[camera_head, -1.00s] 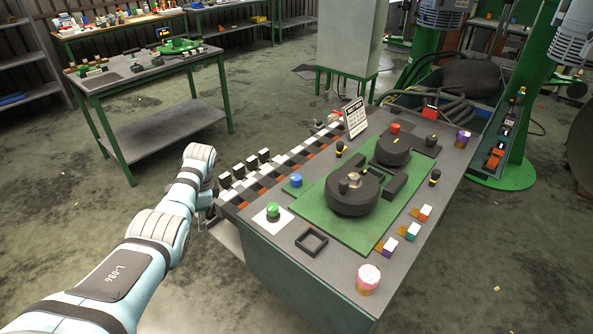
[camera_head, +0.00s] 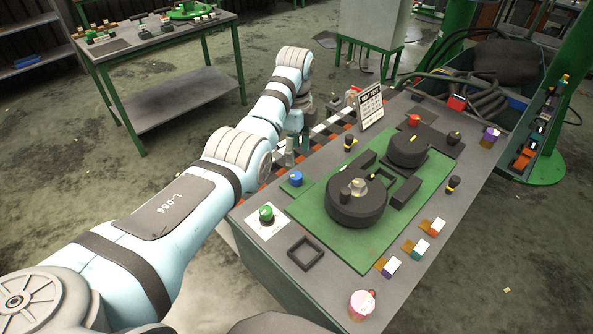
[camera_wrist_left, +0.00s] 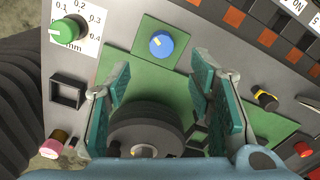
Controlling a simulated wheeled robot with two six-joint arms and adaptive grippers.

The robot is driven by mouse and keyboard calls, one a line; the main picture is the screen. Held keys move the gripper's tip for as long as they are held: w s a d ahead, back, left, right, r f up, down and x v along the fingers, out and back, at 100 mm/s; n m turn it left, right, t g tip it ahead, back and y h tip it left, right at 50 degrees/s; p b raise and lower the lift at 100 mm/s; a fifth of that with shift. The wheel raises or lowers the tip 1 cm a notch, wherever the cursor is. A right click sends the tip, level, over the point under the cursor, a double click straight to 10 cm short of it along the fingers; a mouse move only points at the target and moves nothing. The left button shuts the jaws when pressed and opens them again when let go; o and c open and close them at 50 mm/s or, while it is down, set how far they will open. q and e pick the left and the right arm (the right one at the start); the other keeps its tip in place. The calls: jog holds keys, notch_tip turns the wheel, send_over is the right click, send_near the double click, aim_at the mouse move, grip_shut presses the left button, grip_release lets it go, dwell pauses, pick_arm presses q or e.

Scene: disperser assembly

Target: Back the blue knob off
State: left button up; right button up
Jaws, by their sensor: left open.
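The blue knob (camera_head: 295,178) sits on a small green patch at the left edge of the table's green plate. In the left wrist view the blue knob (camera_wrist_left: 161,44) has a pale pointer mark and lies beyond the fingertips, in line with the gap between them. My left gripper (camera_wrist_left: 158,90) is open and empty, its two teal fingers spread wide. In the head view my left gripper (camera_head: 297,150) hangs over the table just behind the blue knob, partly hidden by my arm. My right gripper is not in view.
A green knob (camera_head: 266,214) on a white scale card stands left of the blue knob. A large dark round housing (camera_head: 356,197) stands to the right. A square black frame (camera_head: 305,252) lies in front. A sign (camera_head: 370,106) stands at the table's back edge.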

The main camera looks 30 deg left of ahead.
aim_at(296, 175)
pick_arm(q)
notch_tip(296, 175, down, 5)
jog(key=shift+s+f+b, duration=0.15)
jog(key=shift+b, duration=0.25)
jog(key=f, duration=0.1)
jog(key=f+b, duration=0.1)
jog(key=f, duration=0.1)
jog(key=shift+w+f, duration=0.25)
jog(key=shift+w, duration=0.1)
jog(key=shift+w+f, duration=0.1)
jog(key=shift+f, duration=0.25)
jog(key=shift+s+r, duration=0.2)
jog(key=shift+c, duration=0.2)
jog(key=c, duration=1.1)
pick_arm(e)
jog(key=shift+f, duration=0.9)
